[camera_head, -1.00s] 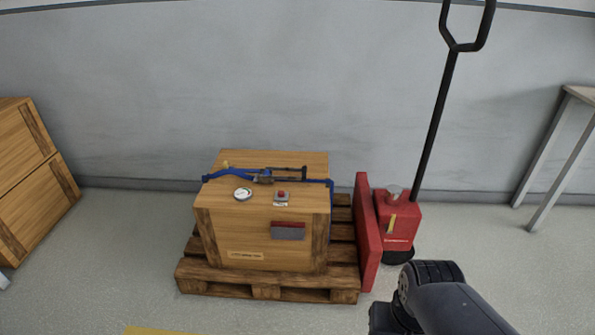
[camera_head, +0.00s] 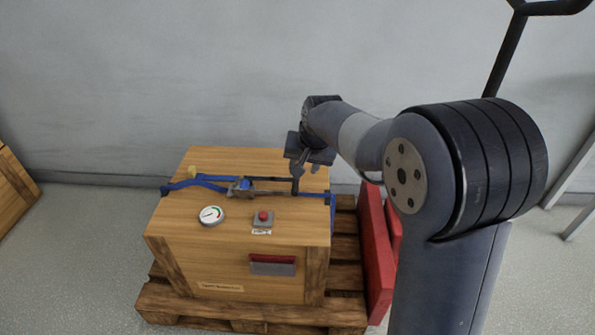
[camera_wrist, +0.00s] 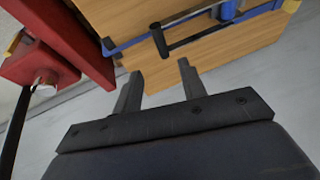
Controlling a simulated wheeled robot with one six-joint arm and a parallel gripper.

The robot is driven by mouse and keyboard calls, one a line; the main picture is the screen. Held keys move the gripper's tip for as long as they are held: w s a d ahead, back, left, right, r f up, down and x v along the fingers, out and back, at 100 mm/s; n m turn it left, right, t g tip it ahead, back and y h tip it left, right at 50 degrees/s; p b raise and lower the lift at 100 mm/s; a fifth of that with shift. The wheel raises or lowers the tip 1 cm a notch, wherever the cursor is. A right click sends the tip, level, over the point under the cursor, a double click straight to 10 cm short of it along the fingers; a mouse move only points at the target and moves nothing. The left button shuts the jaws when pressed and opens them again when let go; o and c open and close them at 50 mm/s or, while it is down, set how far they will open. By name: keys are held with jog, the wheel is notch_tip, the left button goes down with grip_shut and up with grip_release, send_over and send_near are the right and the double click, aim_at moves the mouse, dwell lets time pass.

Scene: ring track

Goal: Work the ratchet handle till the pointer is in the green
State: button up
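A ratchet strap buckle (camera_head: 243,187) with a blue strap (camera_head: 205,181) lies across the top of a wooden crate. Its dark handle (camera_head: 272,192) runs right and ends in an upright grip (camera_head: 295,185); the handle also shows in the wrist view (camera_wrist: 190,34). A round white gauge (camera_head: 211,215) with a red and green scale sits on the crate top; its pointer is too small to read surely. My gripper (camera_head: 305,170) is above the crate's right side, close to the handle's grip. In the wrist view my gripper (camera_wrist: 160,82) has its fingers apart with nothing between them.
The crate (camera_head: 200,260) stands on a wooden pallet (camera_head: 155,300). A red button (camera_head: 263,216) is on the crate top, right of the gauge. A red pallet truck (camera_head: 374,250) with a tall black handle stands right of the crate, partly behind my arm.

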aim_at(296, 183)
jog(key=b+x, duration=0.4)
jog(key=x, duration=0.6)
jog(key=shift+w+a+f, duration=0.1)
jog(key=shift+w+f, duration=0.15)
jog(key=shift+f, duration=0.05)
grip_shut()
